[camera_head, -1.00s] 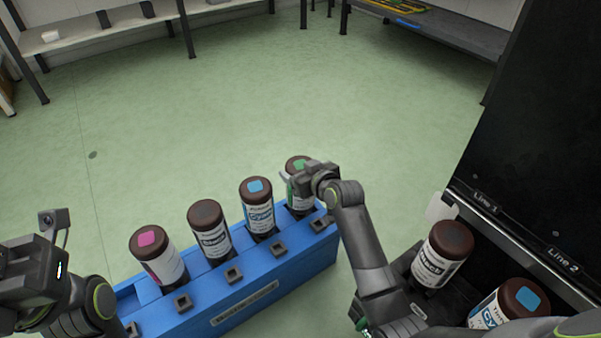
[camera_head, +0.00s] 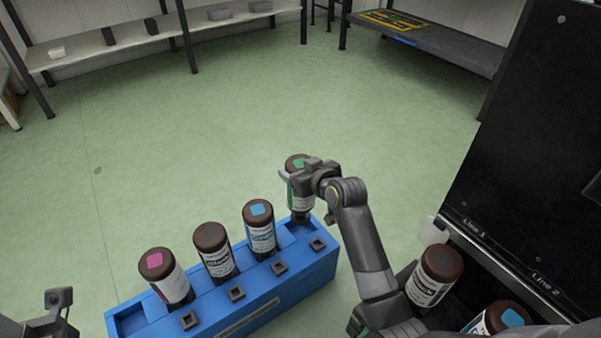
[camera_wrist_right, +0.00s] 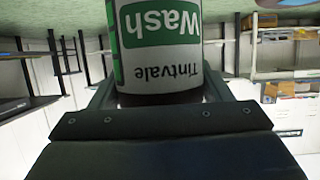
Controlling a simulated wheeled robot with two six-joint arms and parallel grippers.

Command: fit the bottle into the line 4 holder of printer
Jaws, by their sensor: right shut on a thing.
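The wash bottle, brown with a green cap mark and green-and-white label, shows in the head view (camera_head: 299,199) and fills the middle of the right wrist view (camera_wrist_right: 160,40). My right gripper (camera_head: 304,180) is shut on it, holding it above the right end slot of the blue rack (camera_head: 285,297). The bottle is roughly upright; its lower end is near the slot. The black printer (camera_head: 530,150) at right shows labels Line 1 and Line 2; the line 4 holder is out of view.
The rack also holds a magenta bottle (camera_head: 165,277), a black bottle (camera_head: 215,254) and a cyan bottle (camera_head: 259,230). A black bottle (camera_head: 434,278) and a cyan bottle (camera_head: 497,320) stand at the printer. The green floor beyond the rack is clear.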

